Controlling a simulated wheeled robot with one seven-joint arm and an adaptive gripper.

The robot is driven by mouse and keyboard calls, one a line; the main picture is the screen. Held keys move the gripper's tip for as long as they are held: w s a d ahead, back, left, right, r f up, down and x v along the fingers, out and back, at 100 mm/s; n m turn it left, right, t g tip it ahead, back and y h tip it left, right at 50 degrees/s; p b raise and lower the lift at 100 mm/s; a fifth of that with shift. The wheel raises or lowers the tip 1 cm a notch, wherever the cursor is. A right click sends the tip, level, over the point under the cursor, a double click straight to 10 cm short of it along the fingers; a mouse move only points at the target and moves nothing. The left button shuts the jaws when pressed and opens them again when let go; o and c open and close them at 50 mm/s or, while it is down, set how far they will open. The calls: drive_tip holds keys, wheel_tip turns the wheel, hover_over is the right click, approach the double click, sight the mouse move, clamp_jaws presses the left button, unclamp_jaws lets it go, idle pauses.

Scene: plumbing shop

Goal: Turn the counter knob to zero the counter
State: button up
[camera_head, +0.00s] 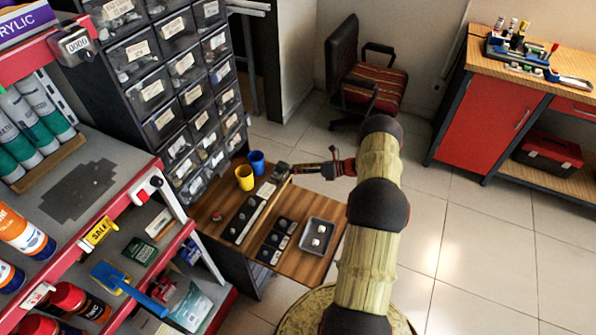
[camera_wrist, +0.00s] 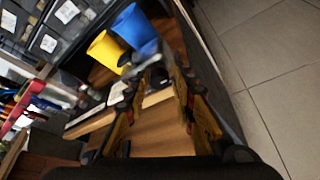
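A small grey counter-like device (camera_head: 73,43) with a row of digits hangs on the red shelf post at the top left in the head view. Its digits are too small to read surely. A second small grey device (camera_head: 280,173) sits at the back edge of the wooden bench, by my gripper (camera_head: 302,169). In the wrist view this blurred grey thing (camera_wrist: 148,52) lies just past my gripper (camera_wrist: 155,85). I cannot make out a knob on it. My fingers stand apart with nothing clearly between them; I cannot tell if they touch the device.
Yellow (camera_head: 244,177) and blue (camera_head: 257,162) cups stand left of my gripper. The bench (camera_head: 290,262) holds dark strips with round parts and a grey tray (camera_head: 331,238). Drawer bins (camera_head: 152,90) rise behind. Open floor lies to the right, with a chair (camera_head: 375,80) further back.

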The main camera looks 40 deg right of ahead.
drive_tip(key=shift+o, duration=1.3)
drive_tip(key=v, duration=1.2)
